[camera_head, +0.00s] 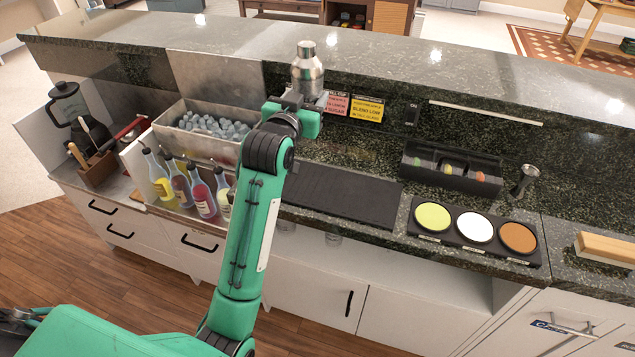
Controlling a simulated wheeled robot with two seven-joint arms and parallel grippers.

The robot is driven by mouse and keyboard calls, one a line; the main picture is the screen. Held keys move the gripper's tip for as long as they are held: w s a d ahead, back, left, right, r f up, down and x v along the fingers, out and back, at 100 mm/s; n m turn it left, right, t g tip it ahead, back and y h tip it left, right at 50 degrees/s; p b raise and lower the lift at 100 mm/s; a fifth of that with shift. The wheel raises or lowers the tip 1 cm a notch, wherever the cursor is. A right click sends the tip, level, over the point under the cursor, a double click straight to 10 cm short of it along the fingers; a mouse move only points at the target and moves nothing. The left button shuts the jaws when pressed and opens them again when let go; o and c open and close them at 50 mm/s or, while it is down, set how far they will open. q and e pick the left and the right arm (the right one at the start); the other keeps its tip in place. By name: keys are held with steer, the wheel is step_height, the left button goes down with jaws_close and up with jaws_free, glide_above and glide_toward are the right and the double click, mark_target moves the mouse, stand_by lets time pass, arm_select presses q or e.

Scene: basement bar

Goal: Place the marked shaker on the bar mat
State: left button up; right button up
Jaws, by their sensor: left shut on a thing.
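The shaker (307,72) is a silver metal cocktail shaker with a domed cap. It stands upright in my left gripper (307,100), which is shut on its lower part. The gripper hides the shaker's base, and I cannot make out a mark on it. The bar mat (340,194) is a flat black rectangle on the dark stone counter, just right of my left forearm. It looks bare, and the arm covers its left end. The shaker is held up behind the mat, in front of the raised back ledge. My right gripper is not in view.
An ice bin (205,125) and several syrup bottles (203,196) stand left of my arm. Right of the mat are a garnish tray (450,169), a rimmer with three coloured dishes (475,229) and a jigger (524,180). Two small signs (367,109) are on the back wall.

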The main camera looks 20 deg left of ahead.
arm_select(q)
steer(key=shift+f+p, duration=0.65)
steer(key=shift+f, duration=9.05)
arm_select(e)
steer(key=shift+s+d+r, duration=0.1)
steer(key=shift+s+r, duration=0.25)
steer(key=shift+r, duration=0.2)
arm_select(q)
steer(key=shift+f, duration=0.1)
steer(key=o, duration=1.2)
steer(key=shift+f, duration=0.1)
steer(key=shift+c, duration=0.2)
